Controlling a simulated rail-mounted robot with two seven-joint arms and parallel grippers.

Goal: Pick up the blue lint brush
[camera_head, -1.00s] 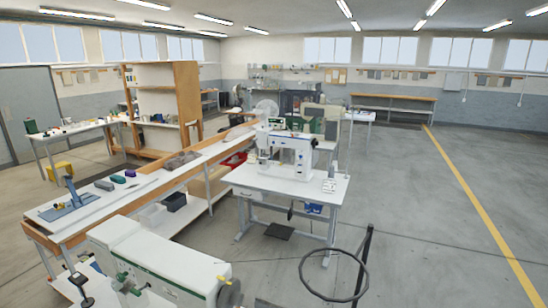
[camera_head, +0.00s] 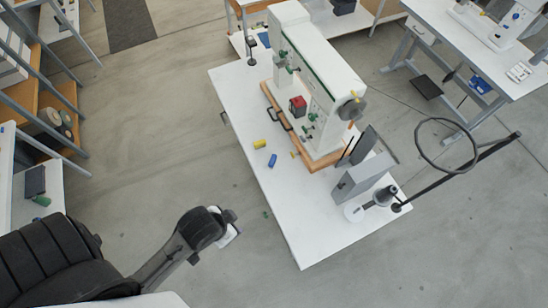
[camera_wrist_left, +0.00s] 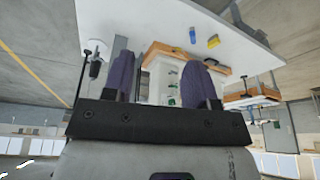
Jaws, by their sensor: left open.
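The blue lint brush (camera_head: 272,160) lies on the white tabletop (camera_head: 300,225), in front of the sewing machine and near a yellow item. It looks like a small blue piece. In the left wrist view the lint brush (camera_wrist_left: 192,36) shows near the top, beyond my fingers. My left gripper (camera_head: 232,226) hangs at the lower left of the head view, left of the table and apart from the brush. In the wrist view my left gripper (camera_wrist_left: 163,78) has its two dark purple fingers spread, with nothing between them. My right gripper is in no view.
A yellow item (camera_head: 260,144) lies close to the brush. The white sewing machine (camera_head: 315,75) on its wooden base stands behind, with a red-topped box (camera_head: 297,105) at its side. A grey box (camera_head: 362,178) and a spool stand (camera_head: 382,196) are to the right. The front tabletop is clear.

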